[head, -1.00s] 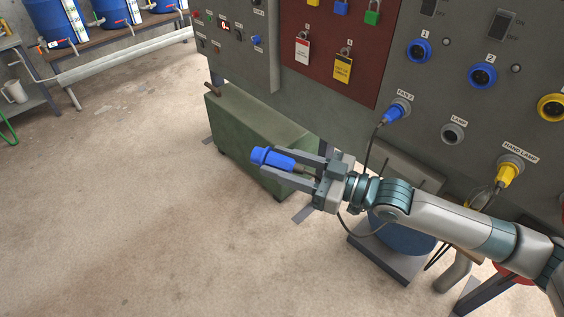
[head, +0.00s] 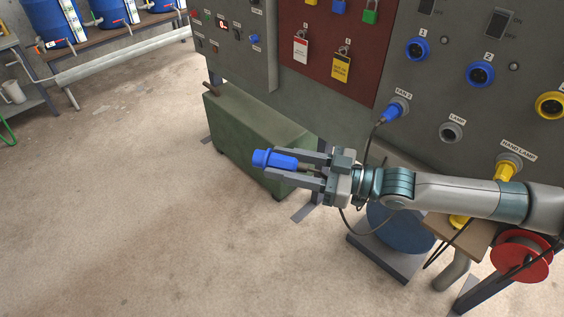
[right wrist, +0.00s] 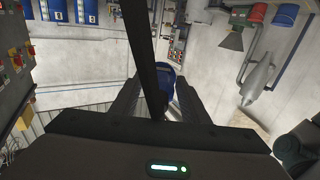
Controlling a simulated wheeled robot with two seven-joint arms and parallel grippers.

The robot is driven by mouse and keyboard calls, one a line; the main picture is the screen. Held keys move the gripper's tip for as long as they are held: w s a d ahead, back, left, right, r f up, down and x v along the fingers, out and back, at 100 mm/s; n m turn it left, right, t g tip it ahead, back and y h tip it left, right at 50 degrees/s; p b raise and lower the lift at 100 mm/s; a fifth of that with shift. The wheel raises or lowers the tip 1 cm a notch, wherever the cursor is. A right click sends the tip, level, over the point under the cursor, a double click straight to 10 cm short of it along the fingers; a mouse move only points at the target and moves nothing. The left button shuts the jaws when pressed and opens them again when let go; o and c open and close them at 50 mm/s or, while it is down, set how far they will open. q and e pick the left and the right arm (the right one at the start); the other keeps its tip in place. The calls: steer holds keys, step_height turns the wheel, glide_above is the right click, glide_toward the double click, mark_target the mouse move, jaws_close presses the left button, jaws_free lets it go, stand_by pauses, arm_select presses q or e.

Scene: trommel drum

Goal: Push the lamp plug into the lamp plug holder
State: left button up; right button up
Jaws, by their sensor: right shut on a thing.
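My right gripper (head: 272,162) is shut on the blue lamp plug (head: 262,158), whose front end points left in the head view, away from the panel. The plug also shows between the fingers in the right wrist view (right wrist: 166,72), partly hidden by a dark upright bar. A dark cable hangs from behind the gripper. The lamp plug holder (head: 451,132) is a grey round socket under the LAMP label on the grey panel, and nothing is in it. The gripper and plug are apart from it, lower and to its left. My left gripper is not in view.
A blue plug (head: 392,112) sits in the FAN 2 holder, and a yellow plug (head: 505,170) in the HAND LAMP holder. Blue sockets (head: 480,74) are higher on the panel. A green box (head: 250,135) stands behind the gripper. The floor at left is clear.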

steer(key=shift+d+r+g, duration=0.1)
steer(key=shift+d+g, duration=0.1)
steer(key=shift+g, duration=0.1)
steer(key=shift+d+n+g, duration=0.25)
steer(key=shift+n+g, duration=0.15)
steer(key=shift+n, duration=0.1)
steer(key=shift+d+y, duration=0.15)
steer(key=shift+y, duration=0.15)
jaws_close()
steer(key=shift+s+d+n+g, duration=0.25)
steer(key=shift+n+g, duration=0.25)
steer(key=shift+g, duration=0.3)
steer(key=shift+s+d+n+g, duration=0.1)
steer(key=shift+d+n+g, duration=0.35)
steer(key=shift+g, duration=0.35)
steer(key=shift+a, duration=0.1)
